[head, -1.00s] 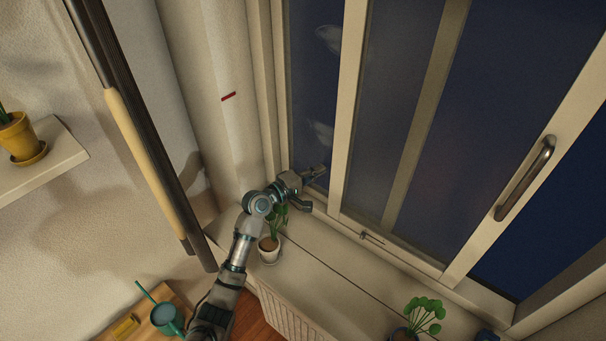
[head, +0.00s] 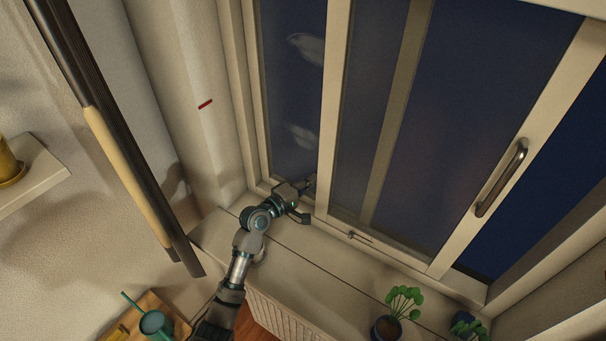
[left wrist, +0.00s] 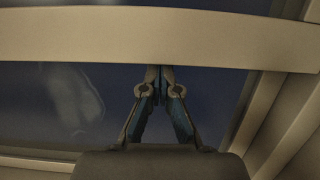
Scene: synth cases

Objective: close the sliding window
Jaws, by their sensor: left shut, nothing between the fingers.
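The window's sliding sash (head: 337,110) has pale stiles and a dark metal handle (head: 501,178) on its right stile. A dark gap (head: 530,215) lies between that stile and the right jamb. My left gripper (head: 311,183) is shut and empty, low beside the sash's left stile, on its left side. In the left wrist view, the shut fingertips (left wrist: 160,74) point at a pale bar (left wrist: 160,40) that looks like this stile. They are very close to it; I cannot tell whether they touch. My right gripper is not in view.
The sill (head: 310,262) runs below the window. A potted plant (head: 388,327) stands on it at the right. A small latch (head: 352,235) shows at the window's bottom rail. A teal watering can (head: 156,322) is at lower left. A dark pole (head: 95,110) hangs at left.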

